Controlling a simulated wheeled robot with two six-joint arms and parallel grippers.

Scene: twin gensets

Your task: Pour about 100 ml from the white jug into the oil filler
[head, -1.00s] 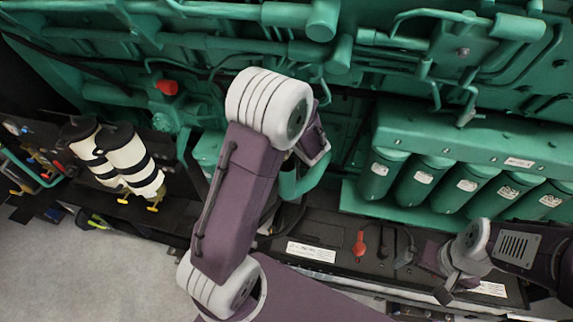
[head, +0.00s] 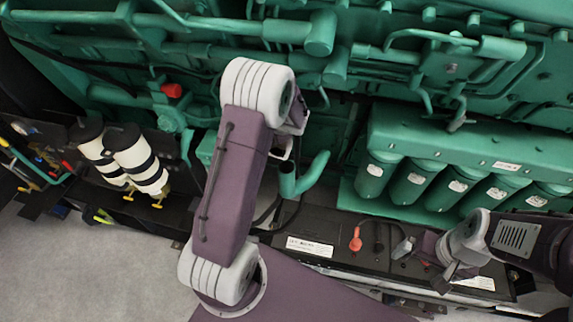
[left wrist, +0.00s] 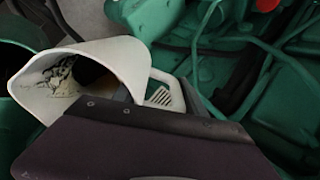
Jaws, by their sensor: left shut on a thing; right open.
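The white jug (left wrist: 120,58) shows in the left wrist view, its wide mouth facing left and dark patches inside it. My left gripper (left wrist: 150,125) is shut on the jug at its handle side. In the head view my left forearm hides most of the jug; only a pale edge (head: 284,148) shows, and its tilt is unclear. A curved green pipe with a dark upright end (head: 288,178), seemingly the oil filler, stands just below that edge. A dark green rounded form lies left of the jug mouth in the wrist view. My right gripper (head: 440,270) is open over the black ledge.
Green engine pipes fill the back. Several green filter canisters (head: 411,184) hang at right. Two white-and-black filters (head: 137,160) stand at left near a red cap (head: 172,90). A red terminal cover (head: 355,240) and cables lie on the black ledge. Bare floor is at lower left.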

